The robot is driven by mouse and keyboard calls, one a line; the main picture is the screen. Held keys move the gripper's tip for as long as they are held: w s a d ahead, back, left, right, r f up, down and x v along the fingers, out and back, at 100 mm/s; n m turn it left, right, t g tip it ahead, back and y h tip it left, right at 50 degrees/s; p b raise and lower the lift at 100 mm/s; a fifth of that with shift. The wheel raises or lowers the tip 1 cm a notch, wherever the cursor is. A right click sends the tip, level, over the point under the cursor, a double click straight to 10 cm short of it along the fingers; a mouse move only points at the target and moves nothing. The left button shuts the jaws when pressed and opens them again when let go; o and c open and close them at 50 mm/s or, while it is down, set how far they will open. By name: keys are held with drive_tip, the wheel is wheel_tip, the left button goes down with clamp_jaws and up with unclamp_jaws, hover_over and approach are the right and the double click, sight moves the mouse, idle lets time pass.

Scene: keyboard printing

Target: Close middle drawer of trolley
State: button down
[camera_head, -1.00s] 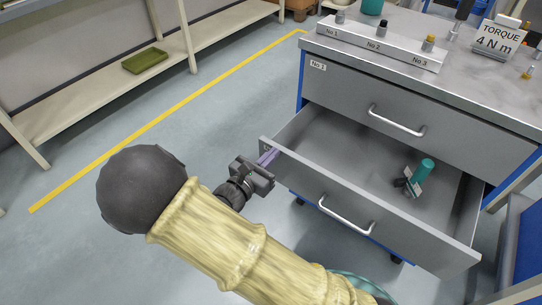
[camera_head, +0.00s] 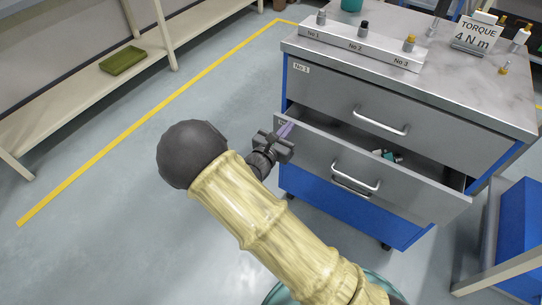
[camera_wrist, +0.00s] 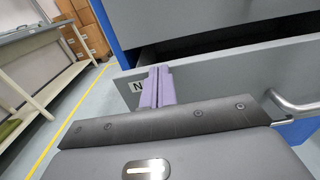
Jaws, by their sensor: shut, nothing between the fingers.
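The grey trolley (camera_head: 310,82) stands at the right with its middle drawer (camera_head: 400,178) partly pulled out. A teal-and-dark item (camera_head: 386,155) lies inside that drawer, mostly hidden by the drawer front. My gripper (camera_head: 287,129) is shut and empty, at the left end of the middle drawer's front. In the wrist view the purple fingers (camera_wrist: 158,88) are together against or very close to the drawer front (camera_wrist: 215,82), beside its label; contact is not certain. The drawer's handle (camera_wrist: 290,108) is to the right of the fingers.
The top drawer (camera_head: 350,98) is shut. On the trolley top are a numbered holder (camera_head: 350,45) and a torque sign (camera_head: 475,36). A shelf with a green tray (camera_head: 123,60) is at the left. The floor between it and the trolley is clear.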

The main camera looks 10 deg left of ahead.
drive_tip(key=shift+x, duration=1.8)
drive_tip(key=shift+s+p, duration=0.1)
drive_tip(key=shift+p, duration=0.25)
drive_tip(key=p+v, duration=0.3)
drive_tip(key=v, duration=1)
drive_tip(key=shift+s+a, duration=0.15)
drive_tip(key=shift+s, duration=0.2)
